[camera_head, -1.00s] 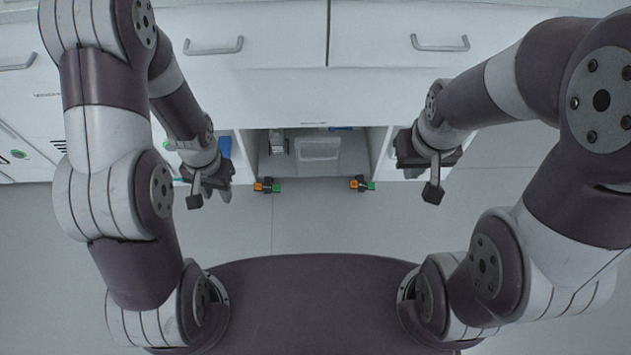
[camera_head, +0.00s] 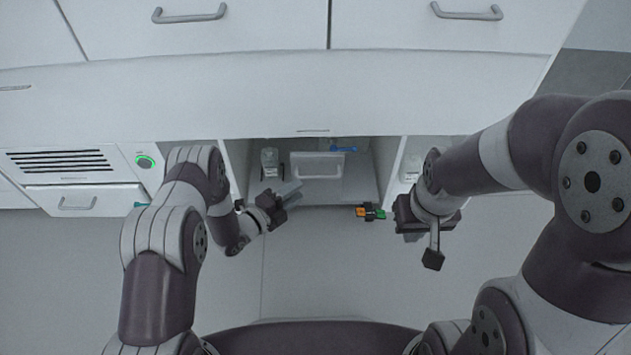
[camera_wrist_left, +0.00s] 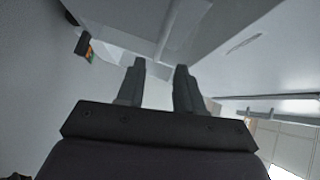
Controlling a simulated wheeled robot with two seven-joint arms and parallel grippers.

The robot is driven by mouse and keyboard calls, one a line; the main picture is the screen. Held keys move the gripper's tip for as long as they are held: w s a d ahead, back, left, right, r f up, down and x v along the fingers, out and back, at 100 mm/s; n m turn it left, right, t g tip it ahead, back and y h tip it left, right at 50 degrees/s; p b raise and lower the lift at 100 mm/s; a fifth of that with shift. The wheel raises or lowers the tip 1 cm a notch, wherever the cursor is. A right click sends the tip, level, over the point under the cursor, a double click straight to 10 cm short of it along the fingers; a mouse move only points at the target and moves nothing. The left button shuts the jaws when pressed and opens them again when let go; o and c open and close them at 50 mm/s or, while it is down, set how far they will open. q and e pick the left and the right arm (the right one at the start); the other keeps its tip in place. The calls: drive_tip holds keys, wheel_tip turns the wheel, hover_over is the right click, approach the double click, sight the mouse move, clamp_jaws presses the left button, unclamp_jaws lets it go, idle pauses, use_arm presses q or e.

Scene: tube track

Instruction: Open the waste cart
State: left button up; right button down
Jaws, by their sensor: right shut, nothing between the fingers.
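The waste cart appears to be the white unit under the counter. Its pale side walls (camera_head: 390,165) frame an opening with a grey inside, and a small white box (camera_head: 318,166) sits in it. A caster with orange and green parts (camera_head: 370,212) shows at its lower right; it also shows in the left wrist view (camera_wrist_left: 90,54). My left gripper (camera_head: 296,188) is in front of the opening's lower left, its fingers apart and empty in the left wrist view (camera_wrist_left: 160,68). Whether it touches the cart is unclear. My right gripper (camera_head: 408,228) is shut and empty, right of the caster.
A white counter with drawer handles (camera_head: 190,17) spans the top. A vented white unit (camera_head: 75,165) with a green-ringed button (camera_head: 145,161) stands at the left. A blue item (camera_head: 344,149) lies inside the opening. The grey floor (camera_head: 310,270) in front is clear.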

sight(315, 177)
use_arm(q)
drive_tip(key=b+x, duration=0.3)
drive_tip(key=x, duration=0.5)
drive_tip(key=shift+w+d+f+b, duration=0.15)
drive_tip(key=shift+w+d+b, duration=0.1)
drive_tip(key=shift+b, duration=0.1)
clamp_jaws()
